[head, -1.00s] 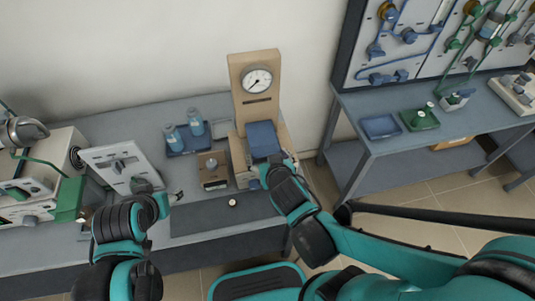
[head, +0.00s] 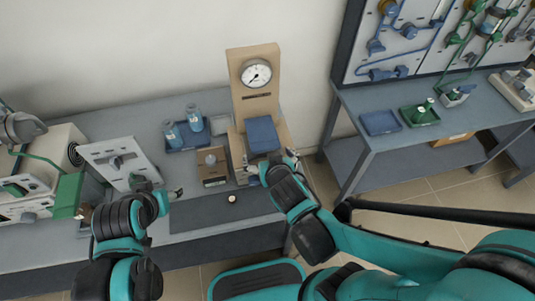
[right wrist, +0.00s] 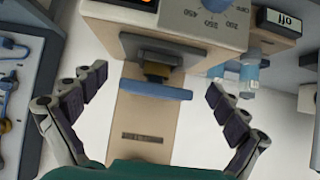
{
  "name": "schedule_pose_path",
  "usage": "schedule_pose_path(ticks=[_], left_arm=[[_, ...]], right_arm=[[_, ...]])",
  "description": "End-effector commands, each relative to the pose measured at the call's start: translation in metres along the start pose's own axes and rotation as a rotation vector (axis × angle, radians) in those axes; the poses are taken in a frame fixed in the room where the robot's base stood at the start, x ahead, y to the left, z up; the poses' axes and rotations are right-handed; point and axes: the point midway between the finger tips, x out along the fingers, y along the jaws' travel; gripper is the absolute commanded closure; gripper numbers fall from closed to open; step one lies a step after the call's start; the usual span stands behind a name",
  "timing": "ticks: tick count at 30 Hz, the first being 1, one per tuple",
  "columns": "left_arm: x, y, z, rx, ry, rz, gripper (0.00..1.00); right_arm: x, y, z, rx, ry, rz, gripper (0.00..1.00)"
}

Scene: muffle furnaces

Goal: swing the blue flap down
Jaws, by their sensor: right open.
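The blue flap (head: 262,135) sits on the front of a beige device (head: 243,60) with a round gauge. In the right wrist view the flap (right wrist: 155,90) shows as a thin blue bar, nearly edge-on, by a dark bracket. My right gripper (head: 268,165) is open in front of the flap. In the right wrist view its fingers (right wrist: 158,102) are spread on both sides of the bar, with clear gaps and no contact visible. My left gripper (head: 160,190) is over the left part of the bench, with its fingers apart and nothing visible between them.
A blue tray with two bottles (head: 182,138) and a small brown box (head: 212,166) stand left of the device. A pale upright panel (head: 115,160) stands near my left gripper. A second table (head: 355,105) with trays is at right, beyond a floor gap.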

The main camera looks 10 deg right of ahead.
Motion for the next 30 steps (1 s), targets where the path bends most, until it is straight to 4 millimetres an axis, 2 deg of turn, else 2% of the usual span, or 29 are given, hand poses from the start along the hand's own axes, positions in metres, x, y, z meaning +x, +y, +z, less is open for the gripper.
schedule_pose_path(ticks=[8,30], left_arm=[[0.0,0.0,0.0,0.0,0.0,0.0,0.47],[0.0,0.0,0.0,0.0,0.0,0.0,0.47]], right_arm=[[-0.005,0.0,-0.001,-0.001,0.002,0.0,0.02],[-0.068,0.0,0.0,-0.001,0.0,0.0,0.02]])
